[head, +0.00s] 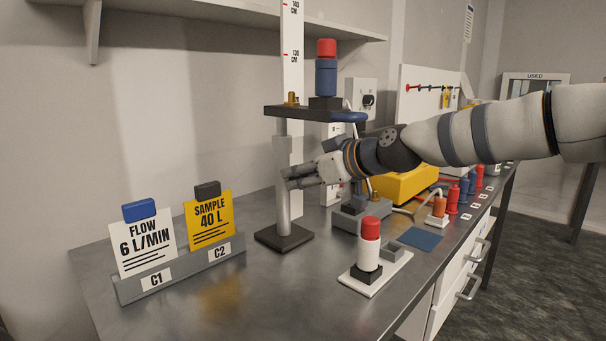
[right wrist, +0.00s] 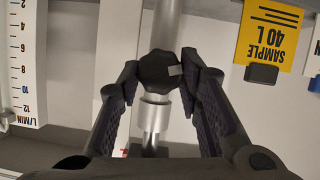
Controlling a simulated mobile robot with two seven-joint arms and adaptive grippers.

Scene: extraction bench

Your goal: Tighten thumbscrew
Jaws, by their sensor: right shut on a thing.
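The thumbscrew (right wrist: 158,72) is a dark lobed knob with a pale mark, on the silver collar of the stand's pole in the right wrist view. My right gripper (right wrist: 160,80) is shut on it, with one dark finger on each side. In the head view my right gripper (head: 288,178) reaches from the right to the stand's pole (head: 282,205), and its fingers hide the thumbscrew. The left gripper is not in view.
A red-and-blue cylinder (head: 326,78) stands on the platform. Cards C1 (head: 146,246) and C2 (head: 209,219) stand in a grey holder at the left. A red-capped white cylinder (head: 368,256) stands on a white tray in front. The bench front left is clear.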

